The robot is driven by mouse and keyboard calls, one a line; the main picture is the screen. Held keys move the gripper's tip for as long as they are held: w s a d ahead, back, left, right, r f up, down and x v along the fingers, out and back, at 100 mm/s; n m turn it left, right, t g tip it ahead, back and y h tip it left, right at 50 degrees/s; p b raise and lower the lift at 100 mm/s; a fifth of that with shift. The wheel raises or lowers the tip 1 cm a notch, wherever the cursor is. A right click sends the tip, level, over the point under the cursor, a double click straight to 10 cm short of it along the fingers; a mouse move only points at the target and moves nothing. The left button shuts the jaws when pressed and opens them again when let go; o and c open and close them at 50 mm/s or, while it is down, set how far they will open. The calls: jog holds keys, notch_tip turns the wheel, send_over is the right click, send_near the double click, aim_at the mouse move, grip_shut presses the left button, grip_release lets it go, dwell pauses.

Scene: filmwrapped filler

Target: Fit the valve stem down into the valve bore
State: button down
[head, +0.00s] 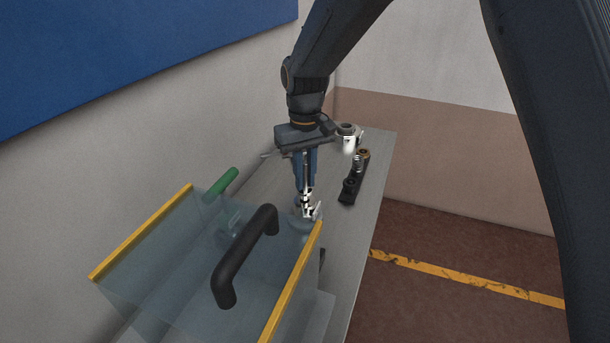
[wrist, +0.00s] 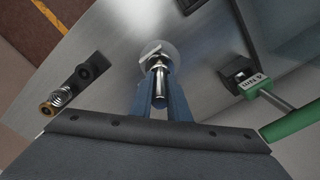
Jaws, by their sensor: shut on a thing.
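My gripper (head: 306,188) points down above the grey bench, near the far end of the clear cover. In the wrist view, its two blue fingers (wrist: 165,105) are shut on the valve stem (wrist: 159,88), a shiny metal rod. The stem's far end overlaps a pale round piece (wrist: 172,50) with a bright metal cross-shaped part on it. I cannot tell whether the stem touches this piece or is in a bore. In the head view, the bright stem (head: 307,199) shows below the fingers, with its lower end partly lost against the round piece.
A clear cover with yellow edges (head: 140,232) and a black handle (head: 243,258) stands in front. A black holder (head: 348,192) carries a spring (wrist: 62,96) and a brass ring. A white cylindrical part (head: 349,143) stands farther back.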

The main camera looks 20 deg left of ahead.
aim_at(305, 163)
jog(key=shift+f+b, duration=0.55)
jog(key=shift+f, duration=1)
jog(key=c, duration=1.6)
grip_release()
notch_tip(305, 163, up, 8)
jog(key=shift+f+b, duration=0.1)
jog(key=shift+b, duration=1.15)
